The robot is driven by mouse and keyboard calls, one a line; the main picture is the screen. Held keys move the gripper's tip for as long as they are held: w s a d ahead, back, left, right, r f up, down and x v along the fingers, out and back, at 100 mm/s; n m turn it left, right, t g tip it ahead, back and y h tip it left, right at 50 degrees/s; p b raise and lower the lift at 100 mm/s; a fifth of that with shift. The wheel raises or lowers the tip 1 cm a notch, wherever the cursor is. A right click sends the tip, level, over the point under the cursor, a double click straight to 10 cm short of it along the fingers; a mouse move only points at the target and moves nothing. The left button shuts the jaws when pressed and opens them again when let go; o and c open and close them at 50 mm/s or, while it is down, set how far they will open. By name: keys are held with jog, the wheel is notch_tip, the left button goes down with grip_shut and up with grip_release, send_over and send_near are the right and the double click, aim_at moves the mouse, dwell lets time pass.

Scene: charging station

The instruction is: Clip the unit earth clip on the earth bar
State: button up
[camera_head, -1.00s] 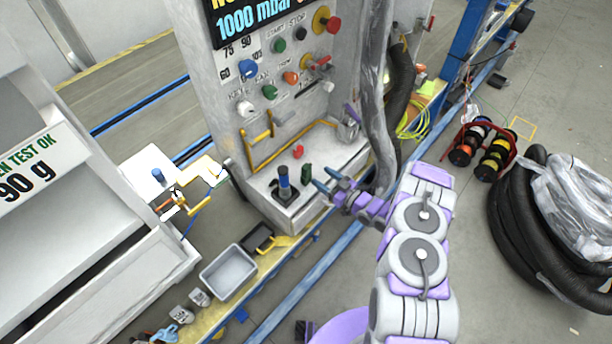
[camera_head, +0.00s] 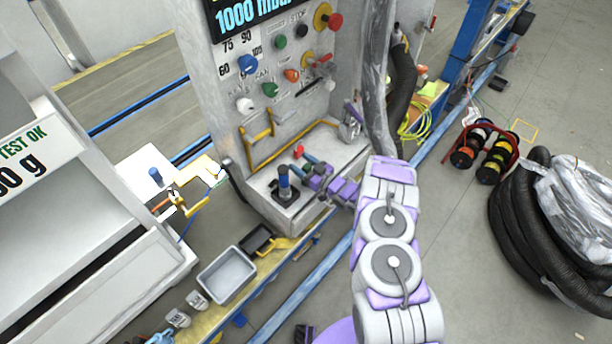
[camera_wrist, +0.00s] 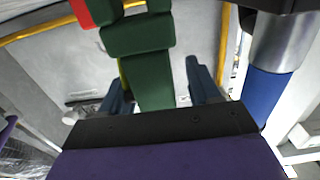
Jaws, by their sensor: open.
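A green clip-like block, which looks like the unit earth clip (camera_wrist: 140,62), stands between my fingers in the wrist view. In the head view my gripper hides most of it. My gripper (camera_head: 304,170) is over the console's lower shelf, open, with one dark blue finger on each side of the green block. I cannot tell whether either finger touches it. A short copper-coloured bar (camera_head: 161,205), possibly the earth bar, shows by a yellow clamp (camera_head: 191,203) on the white unit at the left; it is small and unclear.
A black and blue joystick-like handle (camera_head: 284,183) stands left of my gripper, close to my finger in the wrist view (camera_wrist: 270,95). A red piece (camera_head: 298,151) is just behind. A yellow rail (camera_head: 290,146) runs behind the shelf. A grey hose hangs at right.

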jog(key=shift+d, duration=0.15)
jog(key=shift+d, duration=0.1)
jog(key=c, duration=1.1)
jog(key=shift+r, duration=0.1)
